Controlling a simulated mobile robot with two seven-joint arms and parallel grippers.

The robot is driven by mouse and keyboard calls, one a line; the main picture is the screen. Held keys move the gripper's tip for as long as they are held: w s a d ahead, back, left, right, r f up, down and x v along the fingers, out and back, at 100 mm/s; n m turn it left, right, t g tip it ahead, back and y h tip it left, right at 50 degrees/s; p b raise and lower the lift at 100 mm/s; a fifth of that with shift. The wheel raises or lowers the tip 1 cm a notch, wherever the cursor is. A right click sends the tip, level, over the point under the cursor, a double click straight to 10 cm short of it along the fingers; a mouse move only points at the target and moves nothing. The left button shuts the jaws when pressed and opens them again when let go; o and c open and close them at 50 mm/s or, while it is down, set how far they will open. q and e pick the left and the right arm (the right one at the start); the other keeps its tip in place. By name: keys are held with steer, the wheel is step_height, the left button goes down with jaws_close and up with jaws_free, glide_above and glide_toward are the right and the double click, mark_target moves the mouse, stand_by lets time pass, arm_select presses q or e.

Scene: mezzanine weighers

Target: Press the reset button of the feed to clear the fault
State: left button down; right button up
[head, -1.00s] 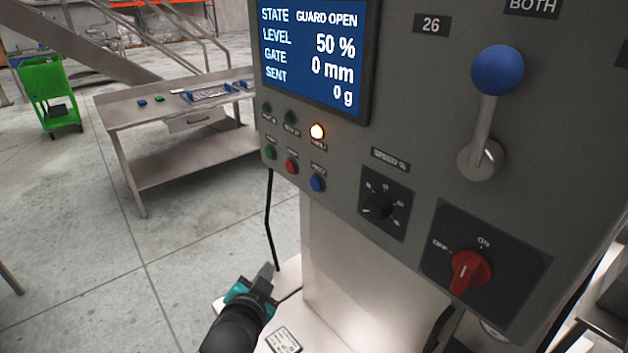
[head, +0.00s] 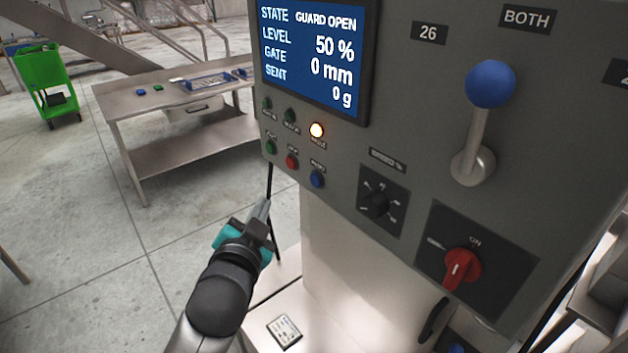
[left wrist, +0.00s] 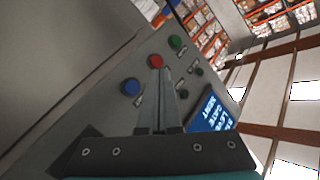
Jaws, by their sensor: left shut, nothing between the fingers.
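The grey control panel (head: 405,140) carries a row of three buttons: green (head: 270,147), red (head: 292,161) and blue (head: 317,179). The blue one, whose small label is too blurred to read surely, also shows in the left wrist view (left wrist: 131,87). The screen (head: 315,50) reads GUARD OPEN, level 50 %, gate 0 mm, sent 0 g. My left gripper (head: 264,207) is shut and empty, below and left of the buttons, apart from the panel. In the left wrist view its fingers (left wrist: 160,75) point towards the red button. My right gripper is not in view.
A blue-knobbed lever (head: 490,85), a black dial (head: 377,204) and a red rotary switch (head: 462,268) stand out from the panel. A steel table (head: 175,105) and a green cart (head: 45,80) stand behind left. Open floor lies left of the panel.

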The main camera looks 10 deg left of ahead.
mark_target(310, 178)
arm_select(q)
steer(key=w+d+b, duration=0.2)
steer(key=w+d, duration=0.4)
steer(key=shift+b, duration=0.35)
steer(key=shift+w+d, duration=0.1)
steer(key=shift+w, duration=0.05)
stand_by(1.8)
steer(key=shift+w+d, duration=0.25)
steer(key=shift+w+d, duration=0.3)
stand_by(1.0)
steer(key=shift+s, duration=0.1)
steer(key=shift+s+a+p, duration=0.5)
steer(key=shift+a+p, duration=0.05)
steer(key=shift+p, duration=0.15)
